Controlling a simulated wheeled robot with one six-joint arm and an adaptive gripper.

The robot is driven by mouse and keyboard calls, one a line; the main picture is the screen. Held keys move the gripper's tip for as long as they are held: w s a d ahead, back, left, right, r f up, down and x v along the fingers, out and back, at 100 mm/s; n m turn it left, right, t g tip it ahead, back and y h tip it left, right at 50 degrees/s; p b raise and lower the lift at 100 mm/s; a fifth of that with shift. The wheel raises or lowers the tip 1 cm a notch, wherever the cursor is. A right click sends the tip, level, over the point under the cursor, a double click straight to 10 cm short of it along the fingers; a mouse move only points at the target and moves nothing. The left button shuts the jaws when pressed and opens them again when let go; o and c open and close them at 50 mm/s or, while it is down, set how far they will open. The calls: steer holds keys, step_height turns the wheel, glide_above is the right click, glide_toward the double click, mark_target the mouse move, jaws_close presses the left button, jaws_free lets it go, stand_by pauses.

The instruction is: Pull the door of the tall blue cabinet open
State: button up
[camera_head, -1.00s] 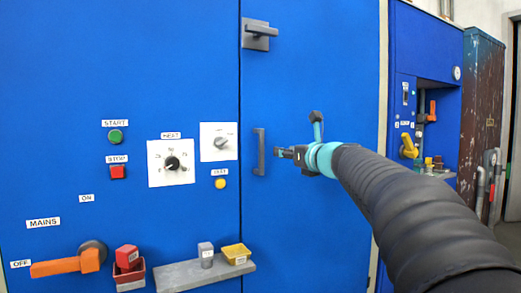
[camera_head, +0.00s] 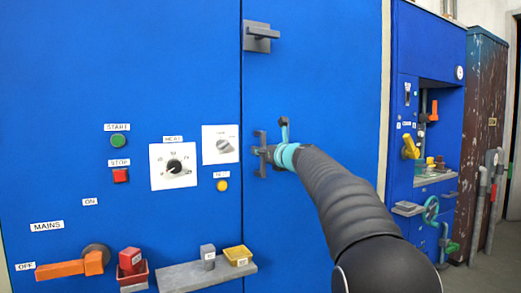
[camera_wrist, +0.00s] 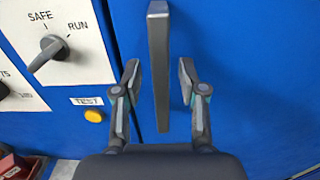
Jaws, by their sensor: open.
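The tall blue cabinet's door (camera_head: 320,75) is shut, with a narrow seam along its left edge. A dark vertical bar handle (camera_head: 261,140) stands on the door near that seam. My gripper (camera_head: 262,152) is at the handle and partly covers it. In the wrist view the handle (camera_wrist: 159,70) stands upright between the two fingers of my open gripper (camera_wrist: 159,85). A gap shows on each side, and neither finger appears to touch the handle. A dark lever latch (camera_head: 260,36) sits higher on the door, its lever pointing right.
Left of the seam are a heat dial (camera_head: 174,166), a selector switch (camera_wrist: 49,52), a yellow test button (camera_head: 222,185) and an orange mains lever (camera_head: 70,265). A grey shelf (camera_head: 185,277) with small boxes juts out below. Another blue unit (camera_head: 428,50) stands at the right.

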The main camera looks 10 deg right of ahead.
steer(key=shift+w, duration=0.15)
jaws_close()
